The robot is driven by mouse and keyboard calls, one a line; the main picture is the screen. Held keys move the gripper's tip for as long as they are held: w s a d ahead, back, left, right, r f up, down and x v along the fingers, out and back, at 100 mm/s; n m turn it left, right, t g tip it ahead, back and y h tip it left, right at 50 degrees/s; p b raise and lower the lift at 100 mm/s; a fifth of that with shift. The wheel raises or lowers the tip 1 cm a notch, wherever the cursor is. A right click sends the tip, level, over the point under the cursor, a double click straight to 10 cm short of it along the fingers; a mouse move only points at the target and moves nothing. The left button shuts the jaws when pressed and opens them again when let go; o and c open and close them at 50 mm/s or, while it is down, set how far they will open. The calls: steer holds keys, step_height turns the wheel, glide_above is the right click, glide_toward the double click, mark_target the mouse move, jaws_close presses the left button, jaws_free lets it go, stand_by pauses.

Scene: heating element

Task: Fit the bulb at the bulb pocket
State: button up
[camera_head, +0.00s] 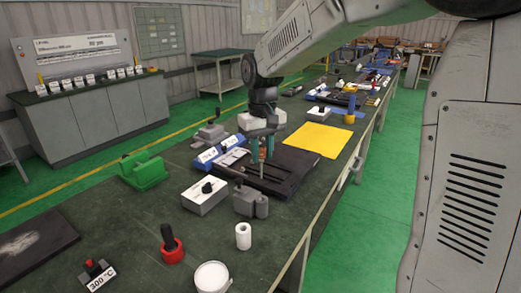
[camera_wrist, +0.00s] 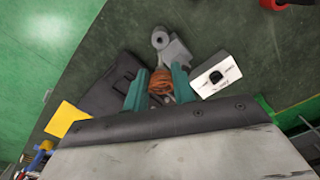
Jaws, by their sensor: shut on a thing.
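My gripper (camera_head: 262,147) has two teal fingers and hangs above the dark tray. A grey block with a round holed cylinder, apparently the bulb pocket (camera_head: 262,206), stands on the bench in front of the tray. The pocket also shows in the wrist view (camera_wrist: 159,40), just beyond the fingertips. I cannot tell any contact between bulb and pocket.
A white box with a black knob (camera_head: 205,195) stands left of the grey block. The dark tray (camera_head: 300,163) lies beneath my gripper, with a yellow sheet (camera_head: 318,140) behind. A white roll (camera_head: 243,236), red-based tool (camera_head: 171,246) and green case (camera_head: 143,171) stand nearby.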

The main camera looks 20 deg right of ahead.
mark_target(263, 160)
steer(key=shift+s, duration=0.1)
steer(key=shift+f, duration=0.15)
steer(key=shift+s+f, duration=0.1)
steer(key=shift+f, duration=2.65)
step_height(263, 160, down, 7)
stand_by(1.8)
steer(key=o, duration=1.1)
steer(key=shift+c, duration=0.2)
steer(key=shift+r, duration=0.1)
step_height(263, 160, up, 8)
steer(key=shift+f, duration=0.1)
